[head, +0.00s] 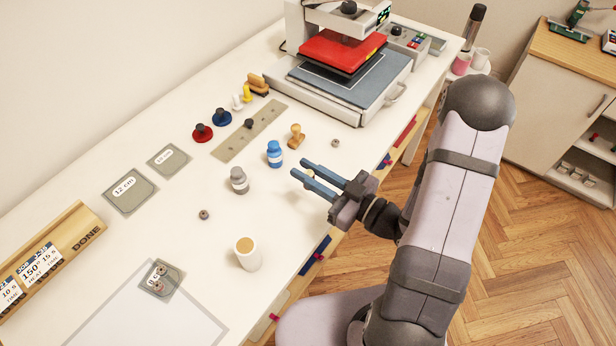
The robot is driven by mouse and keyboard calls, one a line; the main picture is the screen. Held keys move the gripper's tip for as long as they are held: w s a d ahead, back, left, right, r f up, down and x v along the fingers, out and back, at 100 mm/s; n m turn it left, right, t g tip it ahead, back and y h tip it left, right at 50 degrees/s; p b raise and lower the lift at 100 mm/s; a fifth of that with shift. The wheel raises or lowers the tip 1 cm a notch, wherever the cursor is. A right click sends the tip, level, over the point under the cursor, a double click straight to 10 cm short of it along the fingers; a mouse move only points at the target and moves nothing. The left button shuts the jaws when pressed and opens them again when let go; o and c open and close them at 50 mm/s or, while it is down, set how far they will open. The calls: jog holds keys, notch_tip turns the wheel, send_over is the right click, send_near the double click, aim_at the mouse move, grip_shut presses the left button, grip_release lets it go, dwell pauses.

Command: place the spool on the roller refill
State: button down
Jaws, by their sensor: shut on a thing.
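My gripper (300,170) is over the right part of the white table, with its two blue-grey fingers pointing to the left. The roller refill, which I take to be the white cylinder with a tan top (247,254), stands upright near the table's front edge, below and left of my gripper. The spool and the refill are apart, and the top of the refill looks bare.
A grey bottle (239,181) and a blue bottle (274,154) stand left of my gripper. A wooden stamp (296,136) is behind it. Small metal bobbins (204,214) lie about. A heat press (340,75) fills the back. The table between bottles and refill is mostly clear.

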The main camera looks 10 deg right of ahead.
jog(key=shift+r, duration=0.25)
jog(key=shift+a, duration=0.1)
